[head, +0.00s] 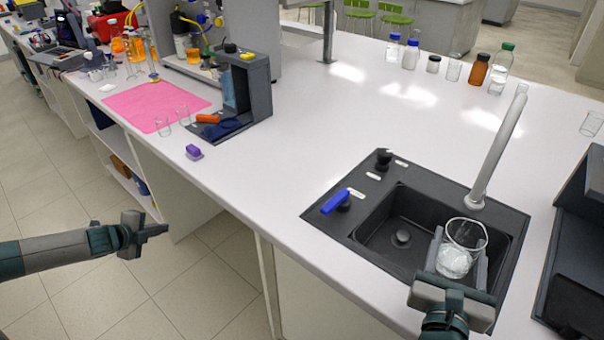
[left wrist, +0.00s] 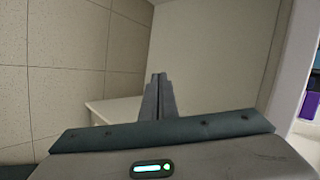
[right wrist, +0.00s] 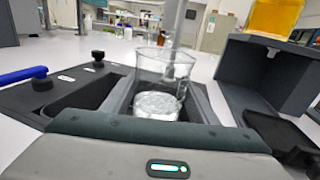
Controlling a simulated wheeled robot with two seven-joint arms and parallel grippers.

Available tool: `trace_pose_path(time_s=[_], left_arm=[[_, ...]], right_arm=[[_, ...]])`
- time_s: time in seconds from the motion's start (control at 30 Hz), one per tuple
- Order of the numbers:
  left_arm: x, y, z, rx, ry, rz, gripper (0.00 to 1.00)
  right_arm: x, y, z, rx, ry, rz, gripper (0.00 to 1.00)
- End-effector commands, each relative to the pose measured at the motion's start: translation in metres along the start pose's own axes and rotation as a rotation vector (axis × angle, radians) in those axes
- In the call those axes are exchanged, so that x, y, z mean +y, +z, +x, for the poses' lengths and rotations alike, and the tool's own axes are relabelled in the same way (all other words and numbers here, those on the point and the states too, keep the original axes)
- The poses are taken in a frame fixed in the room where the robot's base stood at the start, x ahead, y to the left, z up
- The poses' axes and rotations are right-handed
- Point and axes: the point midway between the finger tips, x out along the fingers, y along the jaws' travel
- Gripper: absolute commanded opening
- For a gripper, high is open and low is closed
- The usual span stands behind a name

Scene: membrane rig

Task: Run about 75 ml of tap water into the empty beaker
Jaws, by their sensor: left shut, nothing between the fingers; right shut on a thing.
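A clear glass beaker (head: 463,248) is upright over the right side of the dark sink (head: 378,225), below the end of the grey tap (head: 498,150). My right gripper (head: 460,262) is shut on it, with a finger on each side. In the right wrist view the beaker (right wrist: 158,90) has clear water in its lower part; I cannot read the volume. The blue tap lever (head: 336,201) lies on the sink's left rim. My left gripper (head: 150,230) is shut and empty, out over the floor in front of the bench.
A dark device (head: 578,240) stands close to the right of the sink. Bottles (head: 480,70) and small glassware are at the back. A pink mat (head: 155,105) and a dark stand (head: 243,90) are at the left. The bench middle (head: 310,130) is clear.

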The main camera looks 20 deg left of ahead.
Motion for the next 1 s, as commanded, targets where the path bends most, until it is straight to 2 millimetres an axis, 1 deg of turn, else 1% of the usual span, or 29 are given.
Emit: trace_pose_path(time_s=[0.03,0.17,0.2,0.27,0.3,0.37,0.5,0.57,0.73,0.8,0.87,0.9,0.97,1.0], left_arm=[[0.015,-0.011,0.010,0.011,0.002,-0.037,0.00],[0.049,-0.036,0.032,0.029,0.007,-0.132,0.00],[0.061,-0.045,0.037,0.034,0.011,-0.163,0.00],[0.077,-0.056,0.046,0.039,0.015,-0.207,0.00],[0.089,-0.064,0.051,0.043,0.019,-0.238,0.00],[0.106,-0.076,0.058,0.046,0.025,-0.285,0.00],[0.150,-0.106,0.072,0.051,0.044,-0.397,0.00],[0.169,-0.119,0.076,0.050,0.053,-0.444,0.00],[0.225,-0.158,0.085,0.044,0.085,-0.585,0.00],[0.250,-0.175,0.087,0.039,0.102,-0.644,0.00],[0.270,-0.190,0.087,0.033,0.115,-0.694,0.00],[0.285,-0.200,0.087,0.028,0.126,-0.728,0.00],[0.305,-0.215,0.087,0.021,0.141,-0.777,0.00],[0.319,-0.226,0.085,0.015,0.152,-0.810,0.00]], right_arm=[[0.000,0.001,0.000,-0.001,0.000,0.000,0.30],[0.000,0.001,0.000,-0.001,0.000,0.000,0.30],[0.000,0.001,0.000,-0.001,0.000,0.000,0.30],[0.000,0.001,0.000,-0.001,0.000,0.000,0.30],[0.000,0.001,0.000,-0.001,0.000,0.000,0.30],[0.000,0.001,0.000,-0.001,0.000,0.000,0.30],[0.000,0.001,0.000,-0.001,0.000,0.000,0.30],[0.000,0.001,0.000,-0.001,0.000,0.000,0.30],[0.000,0.001,0.000,-0.001,0.000,0.000,0.30],[0.000,0.001,0.000,-0.001,0.000,0.000,0.30],[0.000,0.001,0.000,-0.001,0.000,0.000,0.30],[0.000,0.001,0.000,-0.001,0.000,0.000,0.30],[0.000,0.001,0.000,-0.001,0.000,0.000,0.30],[0.000,0.001,0.000,-0.001,0.000,0.000,0.30]])
